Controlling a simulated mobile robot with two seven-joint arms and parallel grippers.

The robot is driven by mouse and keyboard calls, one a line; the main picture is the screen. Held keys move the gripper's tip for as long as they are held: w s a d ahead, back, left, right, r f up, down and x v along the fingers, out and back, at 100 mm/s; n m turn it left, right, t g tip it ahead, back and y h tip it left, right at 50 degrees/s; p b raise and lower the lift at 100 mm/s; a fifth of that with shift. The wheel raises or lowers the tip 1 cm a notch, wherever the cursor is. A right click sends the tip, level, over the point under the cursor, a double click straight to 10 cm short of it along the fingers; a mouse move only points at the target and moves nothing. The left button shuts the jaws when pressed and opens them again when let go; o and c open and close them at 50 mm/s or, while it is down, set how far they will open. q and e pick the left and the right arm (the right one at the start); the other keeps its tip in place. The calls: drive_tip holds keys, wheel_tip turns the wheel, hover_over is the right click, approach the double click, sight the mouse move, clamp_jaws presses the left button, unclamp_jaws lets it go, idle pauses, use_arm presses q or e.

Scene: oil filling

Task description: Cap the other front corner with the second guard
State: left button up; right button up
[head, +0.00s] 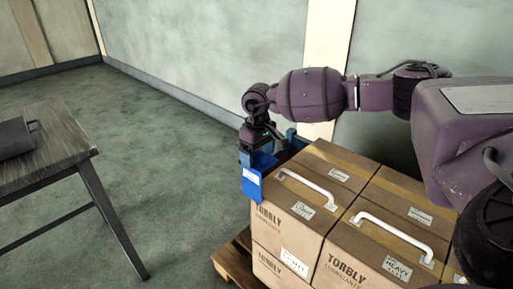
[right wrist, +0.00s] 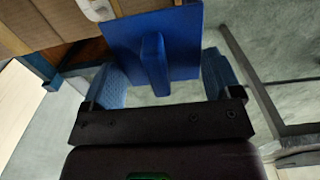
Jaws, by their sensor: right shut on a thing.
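A blue corner guard (head: 252,187) with a small white label is at the near left top corner of the stacked cartons (head: 290,215). In the head view it overlaps the carton's edge; I cannot tell whether it is fully seated. My right gripper (head: 257,147) is above it, pointing down, and is shut on it. In the right wrist view, the guard (right wrist: 183,30) shows as a blue panel with a raised rib, between the blue finger pads of the right gripper (right wrist: 160,80). My left gripper is out of view.
Another blue piece (head: 291,136) shows at the stack's far left corner, partly hidden. The cartons have white handles (head: 385,236) and stand on a wooden pallet (head: 233,262). A grey table (head: 50,158) with a dark object (head: 14,138) stands at left. Floor between is clear.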

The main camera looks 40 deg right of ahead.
wheel_tip(320, 180, down, 2)
drive_tip(key=shift+f, duration=0.25)
wheel_tip(320, 180, down, 2)
drive_tip(key=shift+b, duration=0.6)
drive_tip(key=shift+f, duration=0.65)
wheel_tip(320, 180, down, 2)
drive_tip(key=shift+b, duration=0.55)
drive_tip(key=shift+f, duration=0.35)
drive_tip(key=shift+s+d+f, duration=0.2)
drive_tip(key=shift+d+f, duration=0.05)
drive_tip(key=shift+d, duration=0.05)
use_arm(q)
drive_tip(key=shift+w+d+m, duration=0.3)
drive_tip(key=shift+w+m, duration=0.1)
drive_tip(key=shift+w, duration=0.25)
use_arm(e)
drive_tip(key=shift+s+d+f, duration=0.15)
drive_tip(key=shift+f, duration=0.1)
